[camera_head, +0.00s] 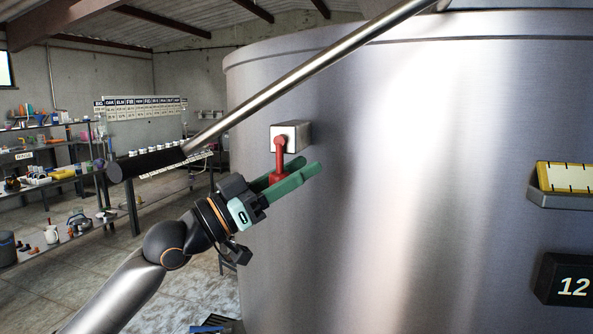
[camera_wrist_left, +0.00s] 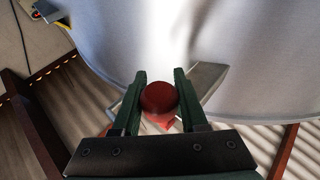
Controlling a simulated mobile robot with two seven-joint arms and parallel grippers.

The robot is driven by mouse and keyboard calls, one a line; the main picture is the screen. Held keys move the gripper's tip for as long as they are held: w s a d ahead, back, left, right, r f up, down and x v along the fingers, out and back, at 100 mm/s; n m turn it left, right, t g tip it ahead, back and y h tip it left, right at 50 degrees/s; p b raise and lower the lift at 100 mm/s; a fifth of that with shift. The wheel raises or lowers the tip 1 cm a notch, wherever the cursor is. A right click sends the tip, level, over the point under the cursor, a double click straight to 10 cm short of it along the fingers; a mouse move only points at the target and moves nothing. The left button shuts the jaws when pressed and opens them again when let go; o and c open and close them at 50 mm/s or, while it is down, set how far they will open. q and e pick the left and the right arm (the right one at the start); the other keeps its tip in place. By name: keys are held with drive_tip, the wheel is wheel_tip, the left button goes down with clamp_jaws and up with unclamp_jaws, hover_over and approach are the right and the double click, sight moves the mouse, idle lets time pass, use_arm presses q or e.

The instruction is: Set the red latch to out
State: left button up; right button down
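The red latch (camera_head: 280,146) is mounted on a square white-faced block on the curved steel tank (camera_head: 400,190). Its arm hangs straight down from the pivot. My left gripper (camera_head: 294,174), with green fingers, is at the lower end of the latch. In the left wrist view, the round red end of the latch (camera_wrist_left: 159,98) lies between the two fingers, and both seem to touch its sides. The fingers hide part of the latch's lower end in the head view. My right gripper is not in view.
A long metal bar (camera_head: 310,76) with a black end crosses in front of the tank, above the latch. A yellow-topped tray (camera_head: 565,178) and a dark block marked 12 (camera_head: 566,280) are on the tank at right. Cluttered shelves stand at left.

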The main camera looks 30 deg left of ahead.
use_arm(q)
clamp_jaws()
idle(0.9)
